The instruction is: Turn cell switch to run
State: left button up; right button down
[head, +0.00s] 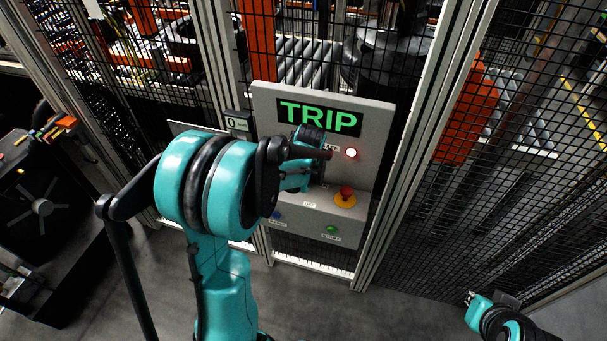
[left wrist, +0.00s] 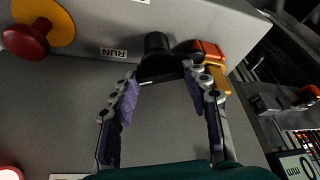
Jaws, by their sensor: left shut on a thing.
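The cell switch is a black knob (left wrist: 158,52) on the grey panel, beside an upside-down RUN label (left wrist: 113,53) in the left wrist view. My left gripper (left wrist: 163,68) is shut on this knob, one finger on each side. A small white line shows near the knob's lower edge; which position it marks I cannot tell. In the head view the panel (head: 375,120) has a green TRIP display (head: 318,117). My left gripper and wrist (head: 305,160) cover the switch there. My right gripper (head: 472,298) is at the lower right, away from the panel, too small to read.
A red emergency stop on a yellow disc (head: 345,197) and a lit lamp (head: 351,153) are right of my left gripper. A green button (head: 331,229) is below. A red-and-yellow part (left wrist: 210,52) sits close to the knob. Mesh fence (head: 480,180) flanks the panel.

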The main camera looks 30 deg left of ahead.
pick_arm(q)
jog(key=shift+s+a+m+t+h+b, duration=0.1)
jog(key=shift+m+t+h+b, duration=0.25)
jog(key=shift+m, duration=0.95)
jog(key=shift+a+m+t+h+b, duration=0.15)
jog(key=shift+m+h, duration=0.4)
jog(key=shift+m, duration=0.75)
jog(key=shift+d, duration=0.15)
jog(key=o, duration=1.2)
jog(key=shift+c, duration=0.2)
jog(key=v, duration=1.2)
